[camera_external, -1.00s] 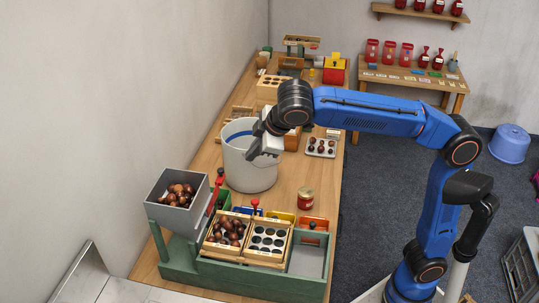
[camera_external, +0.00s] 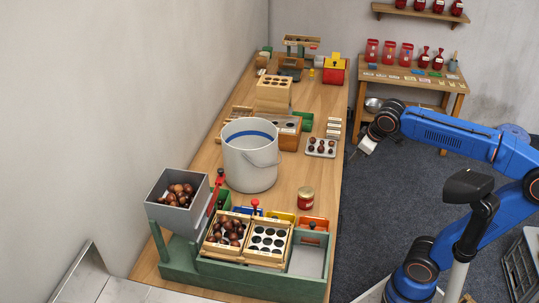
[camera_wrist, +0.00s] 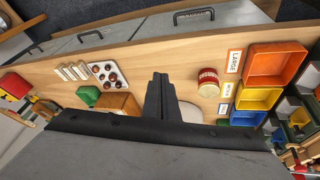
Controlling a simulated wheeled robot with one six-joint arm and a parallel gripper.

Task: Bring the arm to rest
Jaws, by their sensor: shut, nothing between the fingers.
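My blue arm (camera_external: 450,133) is bent back to the right, clear of the wooden workbench. My gripper (camera_external: 368,146) hangs off the bench's right edge, over the dark carpet, angled down and left, with nothing in it. In the wrist view the gripper's dark fingers (camera_wrist: 160,98) are together and empty, with the bench top behind them. The workbench (camera_external: 285,190) bears a grey bucket (camera_external: 250,165) and a green sorting stand (camera_external: 180,262). The grey hopper (camera_external: 160,212) on the stand holds several chestnuts.
A side table (camera_external: 415,83) with red containers is behind my gripper. A metal bowl (camera_external: 374,104) sits under it. Carpet between bench and arm is clear.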

